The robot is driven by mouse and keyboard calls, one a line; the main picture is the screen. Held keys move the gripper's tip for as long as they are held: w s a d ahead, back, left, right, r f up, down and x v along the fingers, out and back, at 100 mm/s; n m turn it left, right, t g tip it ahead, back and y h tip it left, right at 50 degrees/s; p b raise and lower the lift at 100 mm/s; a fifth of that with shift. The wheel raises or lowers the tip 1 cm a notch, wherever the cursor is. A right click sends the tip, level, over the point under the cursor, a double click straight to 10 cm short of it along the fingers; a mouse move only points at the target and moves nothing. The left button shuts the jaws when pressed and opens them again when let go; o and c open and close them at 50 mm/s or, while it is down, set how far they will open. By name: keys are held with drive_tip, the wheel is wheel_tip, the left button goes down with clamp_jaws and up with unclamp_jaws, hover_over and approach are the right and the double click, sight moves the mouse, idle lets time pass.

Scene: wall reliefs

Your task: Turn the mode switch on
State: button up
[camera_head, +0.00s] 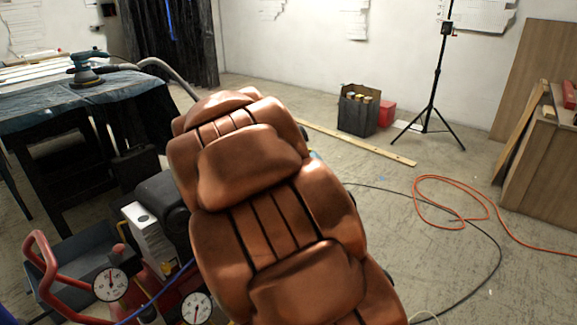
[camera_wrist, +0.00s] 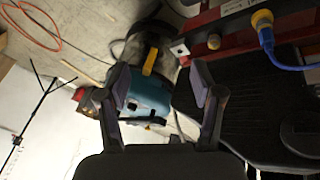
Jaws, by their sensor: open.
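My gripper (camera_wrist: 160,84) is open in the wrist view, its two dark fingers apart with nothing held. A teal and black machine (camera_wrist: 149,97) with a yellow latch (camera_wrist: 149,61) shows beyond and between the fingers. I see no gap small enough to suggest touching, but the distance is hard to judge. I cannot make out the mode switch on any surface. In the head view my copper-coloured arm fills the centre and hides most of the teal machine; only a sliver of teal shows at its right edge. The gripper is hidden there.
A red-framed compressor with gauges (camera_head: 111,284) stands at lower left; its blue hose has a yellow fitting (camera_wrist: 262,19). A covered workbench (camera_head: 80,92) holds a sander (camera_head: 88,69). An orange cable (camera_head: 455,180) and tripod (camera_head: 432,100) are right. Floor between is mostly clear.

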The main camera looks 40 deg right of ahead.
drive_tip(key=w+d+t+h, duration=0.1)
drive_tip(key=w+d+h, duration=0.1)
drive_tip(key=w+d, duration=0.35)
drive_tip(key=w+d+m+t+h, duration=0.1)
drive_tip(key=w+d+t, duration=0.15)
drive_tip(key=d, duration=0.65)
drive_tip(key=w+d+t+h, duration=0.1)
drive_tip(key=w+d+h, duration=0.1)
drive_tip(key=w+d, duration=0.45)
drive_tip(key=w+d+f+t+b, duration=0.1)
drive_tip(key=w+d+f+t, duration=0.2)
drive_tip(key=d+f+t, duration=0.1)
drive_tip(key=w+d+f+n+t+y+b, duration=0.1)
drive_tip(key=w+d+f+t, duration=0.2)
drive_tip(key=d+f+t, duration=0.2)
drive_tip(key=shift+w+d+f+t+y, duration=0.25)
drive_tip(key=shift+w+d+t+y, duration=0.1)
drive_tip(key=shift+d, duration=0.75)
drive_tip(key=shift+b+x, duration=0.75)
drive_tip(key=shift+x, duration=0.55)
drive_tip(key=shift+b+x, duration=0.8)
drive_tip(key=shift+x, duration=1.1)
drive_tip(key=shift+w+d, duration=0.3)
drive_tip(key=shift+w, duration=0.25)
